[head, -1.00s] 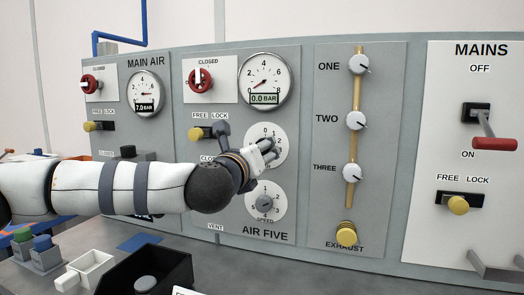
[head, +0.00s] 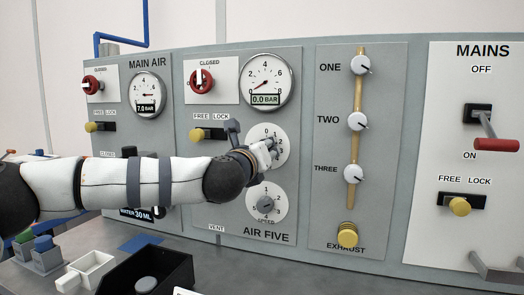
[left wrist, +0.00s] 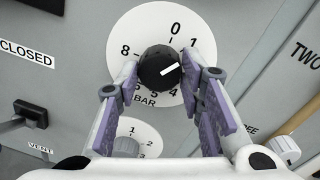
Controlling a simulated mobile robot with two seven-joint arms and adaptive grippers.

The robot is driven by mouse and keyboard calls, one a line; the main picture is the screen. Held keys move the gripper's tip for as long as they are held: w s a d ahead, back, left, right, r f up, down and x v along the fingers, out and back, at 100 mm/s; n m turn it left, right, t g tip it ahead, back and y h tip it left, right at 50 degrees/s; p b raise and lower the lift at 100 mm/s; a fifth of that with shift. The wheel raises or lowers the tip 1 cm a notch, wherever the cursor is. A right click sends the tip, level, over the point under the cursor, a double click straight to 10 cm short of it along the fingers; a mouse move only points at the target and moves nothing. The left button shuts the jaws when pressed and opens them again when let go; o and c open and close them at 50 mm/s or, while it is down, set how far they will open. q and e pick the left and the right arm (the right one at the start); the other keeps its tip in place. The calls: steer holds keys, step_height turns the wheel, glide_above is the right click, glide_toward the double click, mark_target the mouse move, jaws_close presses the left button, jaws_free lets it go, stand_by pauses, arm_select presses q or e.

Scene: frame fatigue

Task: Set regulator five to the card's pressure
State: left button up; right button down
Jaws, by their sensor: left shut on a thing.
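The regulator dial plate (head: 283,140) on the AIR FIVE panel (head: 230,170) is partly hidden by my left gripper (head: 270,150) in the head view. The left wrist view shows its black knob (left wrist: 158,68) between my left gripper's fingers (left wrist: 166,85), which are shut on it. The knob's white mark points right and slightly up, below the 1; the numbers there are covered by the right finger. The AIR FIVE gauge (head: 266,82) reads 0.0 BAR. No card giving a pressure can be made out. My right gripper is not in view.
A SPEED dial (head: 266,204) sits just below the regulator. A yellow-knobbed FREE/LOCK slider (head: 198,134) and a red CLOSED valve (head: 201,80) are above left. The MAINS lever (head: 494,143) is far right. A black bin (head: 180,272) and a white tray (head: 92,272) stand on the bench.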

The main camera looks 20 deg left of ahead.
arm_select(q)
steer(key=shift+m+t+h+p, duration=0.35)
steer(key=shift+m+p, duration=0.9)
steer(key=shift+m, duration=5.45)
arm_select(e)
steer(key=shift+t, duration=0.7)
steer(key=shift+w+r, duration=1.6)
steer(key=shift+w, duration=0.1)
arm_select(q)
steer(key=o, duration=1.2)
steer(key=shift+c, duration=0.2)
